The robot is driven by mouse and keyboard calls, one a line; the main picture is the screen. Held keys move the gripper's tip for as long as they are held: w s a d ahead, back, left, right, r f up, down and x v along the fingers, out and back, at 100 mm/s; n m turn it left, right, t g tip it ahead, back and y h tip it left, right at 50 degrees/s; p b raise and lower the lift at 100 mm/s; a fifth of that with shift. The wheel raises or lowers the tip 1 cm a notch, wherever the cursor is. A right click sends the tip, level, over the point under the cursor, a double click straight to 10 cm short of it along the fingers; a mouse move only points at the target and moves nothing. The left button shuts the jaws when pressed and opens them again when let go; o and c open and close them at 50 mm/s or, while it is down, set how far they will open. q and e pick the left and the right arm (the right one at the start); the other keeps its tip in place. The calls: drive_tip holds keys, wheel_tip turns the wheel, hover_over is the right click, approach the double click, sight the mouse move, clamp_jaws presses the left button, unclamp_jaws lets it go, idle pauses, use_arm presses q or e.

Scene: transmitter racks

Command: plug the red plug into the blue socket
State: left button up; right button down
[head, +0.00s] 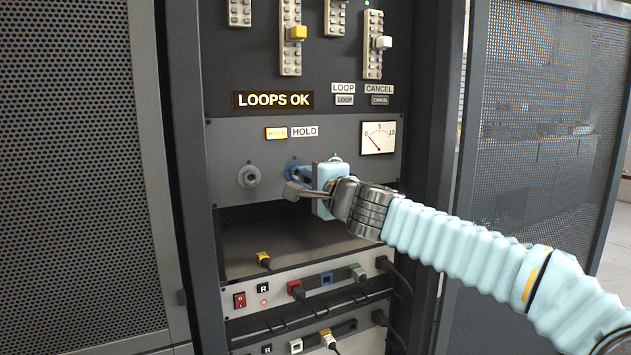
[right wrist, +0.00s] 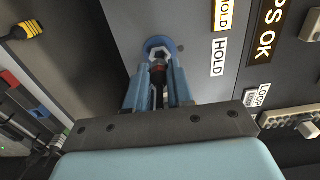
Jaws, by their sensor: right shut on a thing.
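The blue socket (head: 290,165) is a round blue ring on the grey panel, right of a similar grey socket. In the right wrist view the blue socket (right wrist: 152,43) has a silver hexagonal collar in its middle. My right gripper (head: 303,174) is in front of it. In the right wrist view the gripper (right wrist: 158,88) has its blue fingers shut around a small dark part with a red band, which I take as the red plug (right wrist: 159,67). The plug lines up with the collar and seems to meet it; its depth cannot be told. My left gripper is not in view.
The grey socket (head: 248,177) is close on the left. A dial meter (head: 378,137) and a lit HOLD lamp (head: 276,133) are above. Below are an open shelf gap (head: 290,235) and a lower panel (head: 268,285) with cables. A mesh door (head: 540,120) stands open at right.

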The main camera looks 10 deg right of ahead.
drive_tip(key=shift+w+a, duration=0.2)
drive_tip(key=shift+w, duration=0.4)
drive_tip(key=shift+w+a+p, duration=0.2)
drive_tip(key=shift+w+p, duration=0.3)
drive_tip(key=shift+p, duration=0.1)
idle(2.2)
drive_tip(key=c, duration=0.9)
unclamp_jaws()
drive_tip(key=b+v, duration=0.1)
drive_tip(key=v, duration=1.3)
drive_tip(key=shift+w, duration=0.1)
